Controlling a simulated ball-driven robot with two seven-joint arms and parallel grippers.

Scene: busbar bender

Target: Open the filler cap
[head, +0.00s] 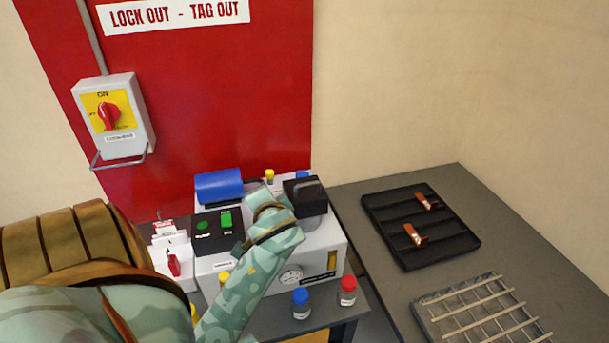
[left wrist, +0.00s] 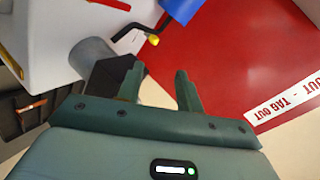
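The grey-white bender machine (head: 326,238) stands on the bench in the head view. On its top are a small yellow cap (head: 269,175), a blue part (head: 302,174) and a black block on a grey cylinder (head: 304,188). I cannot tell for sure which is the filler cap. In the left wrist view a yellow piece (left wrist: 153,40) sits by a bent black handle (left wrist: 128,30), beyond my fingertips. My left gripper (left wrist: 160,76) is open with nothing visible between its fingers, close beside the black block (left wrist: 112,78). In the head view my left forearm hides part of the machine. My right gripper is not seen.
A blue cylinder (head: 219,186) and a panel with green buttons (head: 218,229) are on the machine's left. A blue-capped bottle (head: 301,304) and red-capped bottle (head: 347,291) stand in front. A black tray (head: 385,222) and wire rack (head: 470,320) lie right. The lockout switch (head: 109,116) is on the wall.

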